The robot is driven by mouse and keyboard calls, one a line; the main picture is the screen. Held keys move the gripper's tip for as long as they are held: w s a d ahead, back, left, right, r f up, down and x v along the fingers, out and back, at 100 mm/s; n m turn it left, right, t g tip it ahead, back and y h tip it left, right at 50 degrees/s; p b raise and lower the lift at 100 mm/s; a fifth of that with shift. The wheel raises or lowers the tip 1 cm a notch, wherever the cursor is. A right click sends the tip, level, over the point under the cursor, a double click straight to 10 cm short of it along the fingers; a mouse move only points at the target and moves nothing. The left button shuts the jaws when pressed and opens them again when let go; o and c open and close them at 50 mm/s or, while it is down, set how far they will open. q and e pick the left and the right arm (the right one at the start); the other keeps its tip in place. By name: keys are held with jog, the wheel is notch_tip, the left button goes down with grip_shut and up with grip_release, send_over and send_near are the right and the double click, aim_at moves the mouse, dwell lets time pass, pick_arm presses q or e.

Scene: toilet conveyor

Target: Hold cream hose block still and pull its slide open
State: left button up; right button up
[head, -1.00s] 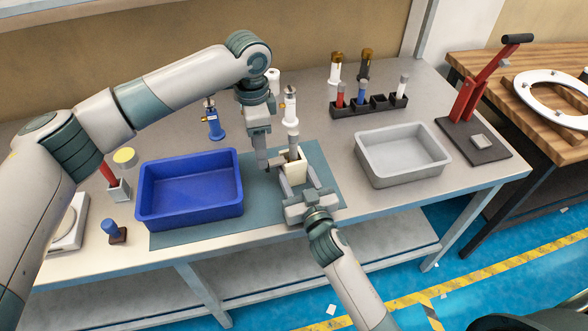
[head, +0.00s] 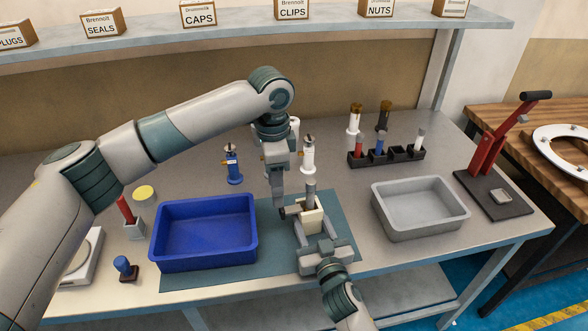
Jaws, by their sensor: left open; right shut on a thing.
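The cream hose block (head: 311,220) stands on the teal mat, with a grey cylindrical part (head: 310,190) rising from its top. My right gripper (head: 318,236) comes from the front and is shut on the block, with its fingers at the block's sides. My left gripper (head: 279,203) points down just left of the block, open, its fingertips close to a small dark part (head: 284,213) on the block's left side. That dark part may be the slide; I cannot tell whether the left fingers touch it.
A blue bin (head: 205,232) stands left and a grey bin (head: 420,207) right of the block. Behind are a blue fitting (head: 232,165), a white fitting (head: 308,155) and a black rack (head: 386,155). A red press (head: 488,150) is at the far right.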

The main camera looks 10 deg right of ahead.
jog(key=o, duration=1.3)
jog(key=shift+c, duration=0.2)
jog(key=shift+s, duration=0.1)
jog(key=s, duration=0.8)
jog(key=s+d, duration=0.1)
jog(key=s, duration=0.2)
jog(key=shift+s+d, duration=0.1)
jog(key=shift+s, duration=0.3)
jog(key=shift+s+f, duration=0.1)
